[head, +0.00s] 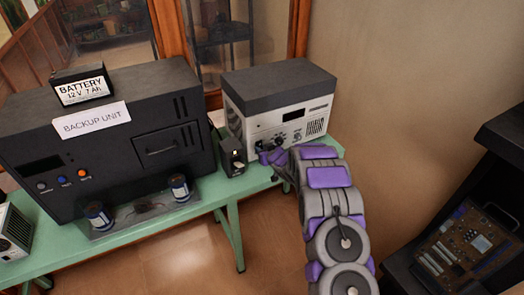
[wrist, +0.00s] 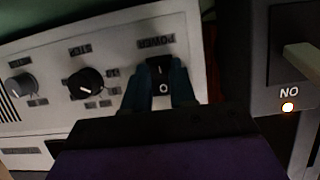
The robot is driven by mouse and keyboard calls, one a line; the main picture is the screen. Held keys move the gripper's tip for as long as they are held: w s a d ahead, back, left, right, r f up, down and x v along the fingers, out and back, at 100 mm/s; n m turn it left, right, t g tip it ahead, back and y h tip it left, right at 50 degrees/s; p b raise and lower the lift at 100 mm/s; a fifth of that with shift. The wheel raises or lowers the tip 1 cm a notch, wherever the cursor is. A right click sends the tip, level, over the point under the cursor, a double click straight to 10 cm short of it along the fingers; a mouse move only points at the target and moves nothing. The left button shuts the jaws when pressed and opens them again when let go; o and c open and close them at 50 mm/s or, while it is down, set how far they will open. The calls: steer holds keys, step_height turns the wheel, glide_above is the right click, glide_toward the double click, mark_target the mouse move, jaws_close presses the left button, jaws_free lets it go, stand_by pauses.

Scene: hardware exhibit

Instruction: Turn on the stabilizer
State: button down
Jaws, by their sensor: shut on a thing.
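The stabilizer appears to be the pale box with a dark grey top (head: 276,88), standing on the green bench in the head view. Its front also fills much of the wrist view (wrist: 60,75), upside down, with a black rocker switch (wrist: 160,72) under an inverted POWER label. The switch bears "I" and "O" marks; which side is pressed I cannot tell. My gripper (head: 265,155) is at the lower left of the stabilizer's front. In the wrist view, my gripper's dark fingers (wrist: 158,92) are shut on the switch, one on each side.
A large dark backup unit (head: 110,160) with a battery (head: 82,87) on top fills the left bench (head: 232,225). A dark panel stands right.

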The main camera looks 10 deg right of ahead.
steer(key=shift+f+t+b, duration=0.3)
steer(key=shift+b, duration=0.1)
steer(key=shift+f+t+y, duration=0.15)
steer(key=shift+t+y, duration=0.45)
steer(key=shift+t, duration=0.8)
steer(key=c, duration=0.9)
jaws_free()
steer(key=p+v, duration=0.3)
steer(key=v, duration=1.4)
steer(key=shift+s+p, duration=0.15)
steer(key=shift+p, duration=0.15)
